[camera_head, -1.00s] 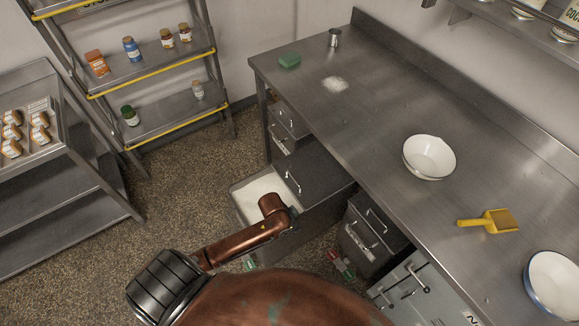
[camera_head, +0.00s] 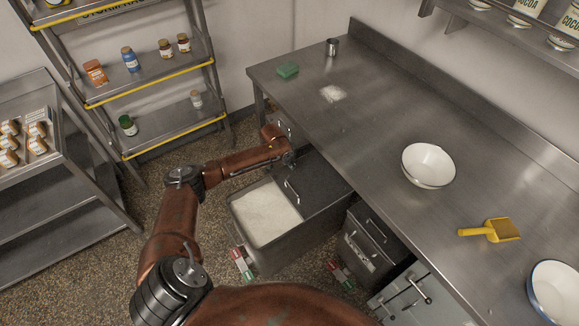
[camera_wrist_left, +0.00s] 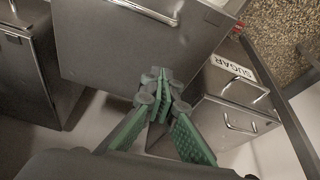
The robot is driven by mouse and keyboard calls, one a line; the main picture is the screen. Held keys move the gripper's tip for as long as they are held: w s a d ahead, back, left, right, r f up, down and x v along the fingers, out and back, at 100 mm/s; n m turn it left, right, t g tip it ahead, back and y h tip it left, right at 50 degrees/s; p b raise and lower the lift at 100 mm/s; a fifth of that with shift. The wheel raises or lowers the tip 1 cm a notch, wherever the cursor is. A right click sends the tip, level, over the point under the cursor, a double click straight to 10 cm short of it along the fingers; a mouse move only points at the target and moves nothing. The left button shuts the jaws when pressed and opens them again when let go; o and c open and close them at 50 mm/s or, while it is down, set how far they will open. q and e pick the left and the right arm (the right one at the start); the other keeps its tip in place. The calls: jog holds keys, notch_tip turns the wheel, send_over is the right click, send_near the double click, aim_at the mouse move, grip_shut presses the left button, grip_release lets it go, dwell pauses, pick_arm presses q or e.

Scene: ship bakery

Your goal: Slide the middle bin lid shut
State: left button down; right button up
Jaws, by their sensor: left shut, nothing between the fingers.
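The middle bin (camera_head: 300,237) stands pulled out from under the counter. White powder shows in its open front half. Its grey lid (camera_head: 318,183), with a silver handle, covers the rear half. My left gripper (camera_head: 291,159) is at the lid's far rear corner, near the counter's edge, partly hidden by its own arm. In the left wrist view, the green-padded fingers (camera_wrist_left: 160,88) are together and empty, at the edge of the grey lid panel (camera_wrist_left: 125,45). Whether they touch it is unclear. My right gripper is not in view.
The counter (camera_head: 350,140) overhangs the bins and holds a bowl (camera_head: 428,165) and a yellow scoop (camera_head: 490,230). A bin labelled sugar (camera_wrist_left: 240,85) stands beside the lid in the wrist view. Another closed bin (camera_head: 370,240) is to the right. Shelves (camera_head: 150,85) stand at the left.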

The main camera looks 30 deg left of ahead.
pick_arm(q)
jog(key=b, duration=0.2)
send_over(288, 176)
jog(key=d, duration=0.4)
jog(key=f, duration=0.6)
jog(key=shift+w+a+f, duration=0.15)
jog(key=shift+a+f, duration=0.05)
jog(key=s, duration=0.1)
jog(key=s+a+p, duration=0.1)
jog(key=shift+s, duration=0.4)
jog(key=shift+s+f, duration=0.2)
jog(key=shift+s, duration=0.3)
